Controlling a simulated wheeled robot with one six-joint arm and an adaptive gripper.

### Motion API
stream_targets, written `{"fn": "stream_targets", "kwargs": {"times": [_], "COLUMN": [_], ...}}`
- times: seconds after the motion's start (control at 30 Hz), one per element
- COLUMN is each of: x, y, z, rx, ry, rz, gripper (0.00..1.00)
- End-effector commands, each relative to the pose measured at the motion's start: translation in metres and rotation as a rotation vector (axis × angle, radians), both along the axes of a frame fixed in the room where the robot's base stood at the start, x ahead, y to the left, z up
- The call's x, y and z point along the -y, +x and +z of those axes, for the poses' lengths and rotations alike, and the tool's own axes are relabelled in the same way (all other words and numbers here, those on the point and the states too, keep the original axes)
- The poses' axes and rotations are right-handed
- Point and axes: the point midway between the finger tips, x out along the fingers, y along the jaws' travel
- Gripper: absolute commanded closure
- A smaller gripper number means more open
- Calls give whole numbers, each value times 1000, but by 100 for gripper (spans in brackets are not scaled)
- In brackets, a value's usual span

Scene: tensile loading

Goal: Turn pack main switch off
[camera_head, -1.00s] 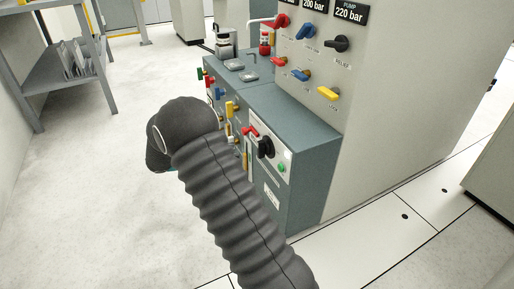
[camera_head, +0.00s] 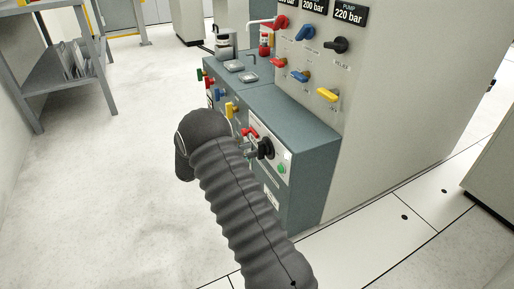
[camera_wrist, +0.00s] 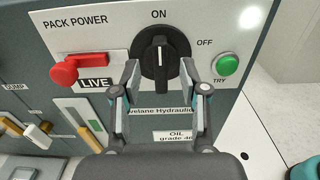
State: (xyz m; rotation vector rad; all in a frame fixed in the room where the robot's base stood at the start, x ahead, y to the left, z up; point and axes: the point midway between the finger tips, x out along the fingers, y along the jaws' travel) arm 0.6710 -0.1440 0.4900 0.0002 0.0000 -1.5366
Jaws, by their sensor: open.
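The pack main switch is a black rotary knob (camera_wrist: 158,58) on a white panel (camera_wrist: 95,32) marked PACK POWER. Its white pointer line stands upright toward the ON label; OFF is printed to the upper right. In the head view the knob (camera_head: 265,148) shows on the front of the teal cabinet. My gripper (camera_wrist: 160,70) is open, with one fingertip on each side of the knob's lower part. I cannot tell whether the fingers touch it. In the head view my gripper (camera_head: 249,148) is partly hidden by my dark sleeved arm.
A red handle (camera_wrist: 78,69) sits left of the knob above a LIVE label. A green TRY button (camera_wrist: 227,64) is at the right. Yellow levers (camera_wrist: 90,137) are at the lower left. Coloured valve handles (camera_head: 328,95) project from the upright panel above the cabinet.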

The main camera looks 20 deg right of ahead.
Motion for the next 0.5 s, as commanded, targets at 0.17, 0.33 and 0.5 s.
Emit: {"fn": "stream_targets", "kwargs": {"times": [0.17, 0.33, 0.5], "x": [26, 37, 40], "y": [0, 1, 1], "z": [0, 0, 0], "rx": [0, 0, 0], "ry": [0, 0, 0], "rz": [-2, 0, 0], "gripper": [56, 56, 56]}}
